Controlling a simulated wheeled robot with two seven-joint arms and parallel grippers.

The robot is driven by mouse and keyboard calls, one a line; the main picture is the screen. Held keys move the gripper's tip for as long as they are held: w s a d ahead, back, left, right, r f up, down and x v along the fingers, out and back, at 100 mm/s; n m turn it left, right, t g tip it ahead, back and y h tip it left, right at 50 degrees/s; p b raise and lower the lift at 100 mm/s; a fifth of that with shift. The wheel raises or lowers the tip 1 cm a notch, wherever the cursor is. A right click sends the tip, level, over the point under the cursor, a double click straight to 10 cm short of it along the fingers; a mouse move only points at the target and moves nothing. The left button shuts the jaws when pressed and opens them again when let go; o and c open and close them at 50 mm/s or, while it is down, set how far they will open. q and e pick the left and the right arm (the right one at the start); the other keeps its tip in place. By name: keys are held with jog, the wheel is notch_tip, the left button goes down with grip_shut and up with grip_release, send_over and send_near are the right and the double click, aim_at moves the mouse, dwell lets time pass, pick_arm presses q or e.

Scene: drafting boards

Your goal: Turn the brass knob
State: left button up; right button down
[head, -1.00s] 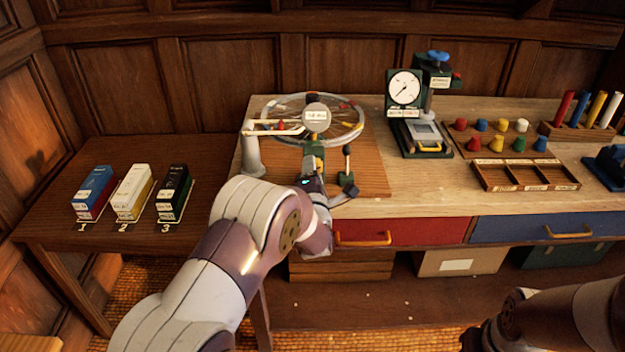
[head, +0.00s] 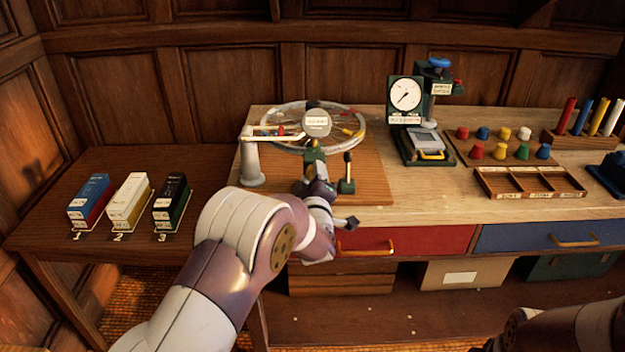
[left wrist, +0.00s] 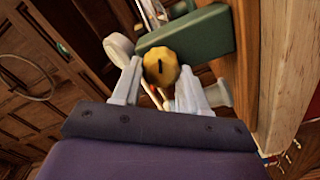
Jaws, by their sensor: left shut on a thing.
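The brass knob (left wrist: 160,66) shows in the left wrist view as a yellow, scalloped disc with a short dark mark on its face. It is on the end of a green block (left wrist: 190,35). My left gripper (left wrist: 159,86) has one finger on each side of the knob and is shut on it. In the head view my left gripper (head: 315,183) is at the front of the wheel stand, and the knob is hidden there. The spoked wheel (head: 345,112) lies behind it on a wooden board (head: 372,185). My right gripper is out of view.
A grey post (head: 250,165) stands left of the wheel, and a small dark-topped post (head: 347,175) close to the right. A green dial gauge (head: 405,95) stands further right. A red drawer (head: 430,239) is below. Several coloured pegs and a compartment tray (head: 530,183) fill the right side.

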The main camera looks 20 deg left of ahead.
pick_arm(q)
jog(key=shift+d+f+m+p, duration=0.1)
jog(key=shift+m+p, duration=0.25)
jog(key=shift+m, duration=1.9)
jog(key=shift+d+f+m+p, duration=0.1)
jog(key=shift+m+p, duration=0.2)
jog(key=shift+m, duration=1.9)
jog(key=shift+d+f+m+p, duration=0.1)
jog(key=shift+m+p, duration=0.25)
jog(key=shift+m, duration=1.9)
jog(key=o, duration=1.1)
jog(key=shift+c, duration=0.2)
jog(key=shift+r, duration=0.15)
jog(key=v, duration=1.2)
jog(key=shift+s+b, duration=0.3)
jog(key=shift+s, duration=0.05)
